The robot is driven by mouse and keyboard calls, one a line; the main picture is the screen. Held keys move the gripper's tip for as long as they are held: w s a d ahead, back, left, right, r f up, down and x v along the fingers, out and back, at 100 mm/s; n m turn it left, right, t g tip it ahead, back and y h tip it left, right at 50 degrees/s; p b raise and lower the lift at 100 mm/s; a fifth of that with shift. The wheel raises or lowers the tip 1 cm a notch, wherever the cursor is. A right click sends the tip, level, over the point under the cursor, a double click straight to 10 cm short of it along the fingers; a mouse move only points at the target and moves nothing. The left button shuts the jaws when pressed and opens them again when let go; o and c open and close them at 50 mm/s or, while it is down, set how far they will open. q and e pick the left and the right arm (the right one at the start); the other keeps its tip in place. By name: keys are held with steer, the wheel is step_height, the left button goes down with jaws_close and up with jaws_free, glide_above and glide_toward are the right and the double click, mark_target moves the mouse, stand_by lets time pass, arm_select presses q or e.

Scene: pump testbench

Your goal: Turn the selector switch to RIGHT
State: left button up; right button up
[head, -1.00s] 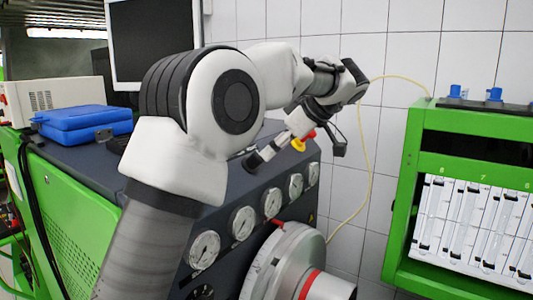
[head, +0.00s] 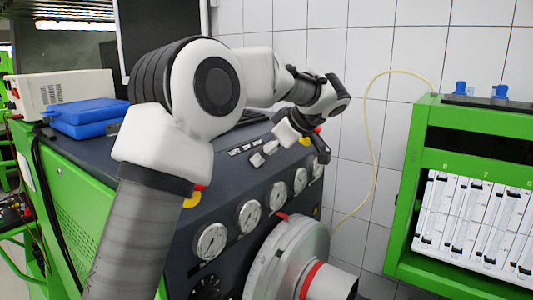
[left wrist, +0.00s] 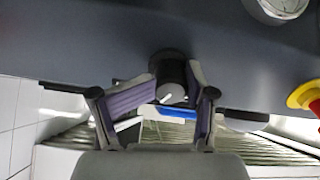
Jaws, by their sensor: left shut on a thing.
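The selector switch (left wrist: 170,80) is a dark round knob with a white pointer mark, on the dark grey panel in the left wrist view. The mark sits at a slant on the knob face. My left gripper (left wrist: 172,90) has its two purple-padded fingers on either side of the knob and is shut on it. In the head view my left gripper (head: 263,154) reaches down to the sloping panel.
A red-and-yellow emergency button (left wrist: 308,98) sits beside the switch. Pressure gauges (head: 248,219) line the panel front. A silver pump housing (head: 290,255) stands below. A blue case (head: 85,118) lies on the bench at left. A green flowmeter cabinet (head: 420,180) stands right.

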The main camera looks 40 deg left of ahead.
arm_select(q)
steer(key=shift+s+d+f+m, duration=0.1)
steer(key=shift+s+f+m, duration=0.1)
steer(key=shift+m, duration=0.1)
steer(key=shift+m+b, duration=0.4)
steer(key=shift+m, duration=0.5)
steer(key=m, duration=0.3)
steer(key=shift+d+r, duration=0.1)
steer(key=shift+r, duration=0.1)
steer(key=shift+c, duration=0.2)
steer(key=shift+m, duration=1.7)
steer(key=shift+c, duration=0.2)
